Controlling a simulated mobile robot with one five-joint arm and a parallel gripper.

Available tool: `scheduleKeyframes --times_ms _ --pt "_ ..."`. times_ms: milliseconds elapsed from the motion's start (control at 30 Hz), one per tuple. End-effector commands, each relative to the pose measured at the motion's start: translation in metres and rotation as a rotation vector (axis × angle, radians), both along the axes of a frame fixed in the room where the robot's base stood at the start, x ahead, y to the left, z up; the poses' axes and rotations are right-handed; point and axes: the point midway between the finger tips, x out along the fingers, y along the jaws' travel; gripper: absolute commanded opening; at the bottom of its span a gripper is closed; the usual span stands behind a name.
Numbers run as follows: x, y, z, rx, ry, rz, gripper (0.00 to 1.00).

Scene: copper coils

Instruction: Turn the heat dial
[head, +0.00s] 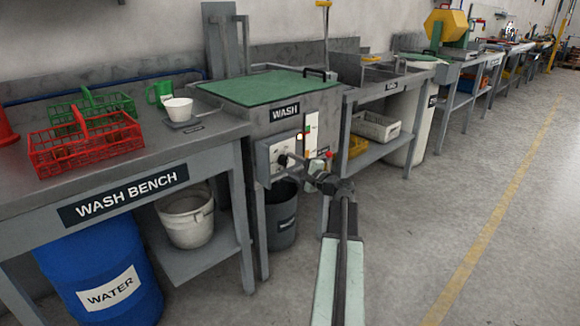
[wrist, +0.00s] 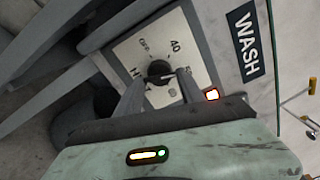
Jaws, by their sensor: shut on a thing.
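The plate also shows in the head view (head: 272,158), on the front of the grey WASH unit (head: 262,122). My gripper (wrist: 160,82) has its two grey fingers on either side of the knob and is shut on it. In the head view my arm reaches to the plate from the right, and my gripper (head: 290,161) partly hides the knob. The knob's exact setting is hard to read.
The wash bench (head: 215,133) at left carries a red basket (head: 85,150), a green basket and a white cup (head: 178,108). A grey bin (head: 283,215) stands under the unit. Open floor lies to the right.

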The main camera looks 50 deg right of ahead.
Motion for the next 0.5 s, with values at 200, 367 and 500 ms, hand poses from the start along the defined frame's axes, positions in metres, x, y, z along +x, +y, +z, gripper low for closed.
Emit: scheduleKeyframes --times_ms 200,367,500 --pt "0.001 -0.0006 0.0001 0.204 -0.017 -0.002 0.05" --pt "0.0009 -0.0005 -0.0002 0.355 -0.028 -0.002 0.05" --pt "0.0008 -0.0003 -0.0006 0.489 -0.037 -0.002 0.05"
